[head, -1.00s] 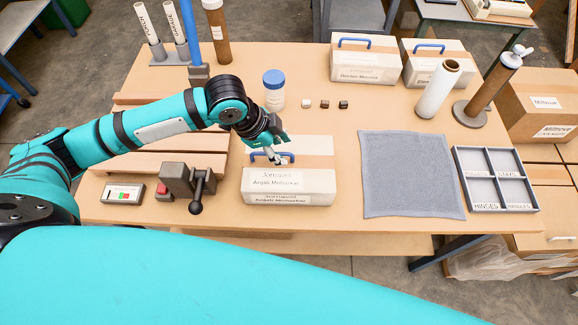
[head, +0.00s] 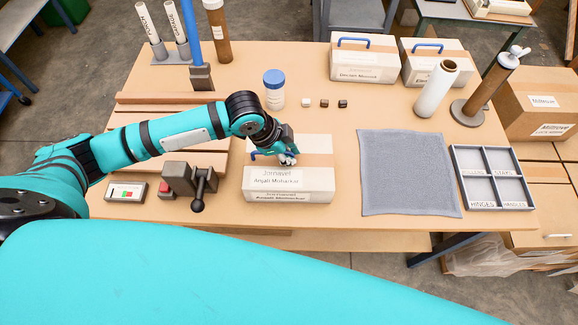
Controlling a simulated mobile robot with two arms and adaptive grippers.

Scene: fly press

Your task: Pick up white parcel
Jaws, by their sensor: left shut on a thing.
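The white parcel (head: 290,184) has a tan strip across it, printed labels on its top and front, and a blue carry handle (head: 254,154). It is at the front middle of the workbench. My left gripper (head: 288,159) comes over it from the left. It is shut on the parcel's handle, and the fingers hide most of the handle. The parcel is level; I cannot tell whether it is clear of the bench. My right gripper is not in view.
Two similar parcels (head: 364,62) (head: 433,66) stand at the back. A grey mat (head: 408,175) and divided tray (head: 494,178) lie to the right. A black lever device (head: 188,182) stands close on the left. A blue-lidded jar (head: 274,91) and small cubes (head: 324,103) are behind.

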